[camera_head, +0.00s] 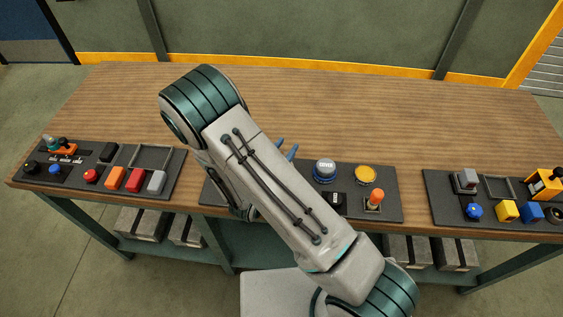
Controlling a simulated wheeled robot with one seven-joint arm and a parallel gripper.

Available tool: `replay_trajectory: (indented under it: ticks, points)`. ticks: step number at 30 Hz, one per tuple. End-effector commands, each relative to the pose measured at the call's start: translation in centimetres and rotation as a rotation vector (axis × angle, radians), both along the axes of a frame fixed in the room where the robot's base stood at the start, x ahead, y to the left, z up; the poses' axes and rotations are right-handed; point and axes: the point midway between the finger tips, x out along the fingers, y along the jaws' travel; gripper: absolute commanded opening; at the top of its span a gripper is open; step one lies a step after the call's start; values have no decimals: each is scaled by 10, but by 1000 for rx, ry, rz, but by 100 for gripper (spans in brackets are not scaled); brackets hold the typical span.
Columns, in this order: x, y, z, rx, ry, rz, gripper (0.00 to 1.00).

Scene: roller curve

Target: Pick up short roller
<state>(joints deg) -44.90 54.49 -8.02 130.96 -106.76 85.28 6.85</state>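No thing in the head view can be made out for sure as the short roller. My arm crosses the middle of the picture and covers much of the centre panel (390,206), where a roller could be hidden. My gripper cannot be made out; it seems hidden behind my own arm. Two small blue tips (287,150) show just right of the arm, and I cannot tell what they belong to.
A wooden bench (350,110) carries the centre panel, a left panel (75,180) and a right panel (440,212) with buttons and coloured blocks. The bench's back half is clear.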

Motion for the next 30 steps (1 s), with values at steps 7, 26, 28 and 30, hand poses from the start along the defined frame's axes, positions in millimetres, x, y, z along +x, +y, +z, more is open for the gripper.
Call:
replay_trajectory:
  ticks: [7,26,28,30]
  points:
    - [0,0,0,0,0,0,0]
    - [1,-3,34,2,-2,-6,0]
    - [1,-4,45,2,-1,-9,0]
    - [-2,-14,51,-2,1,-11,0]
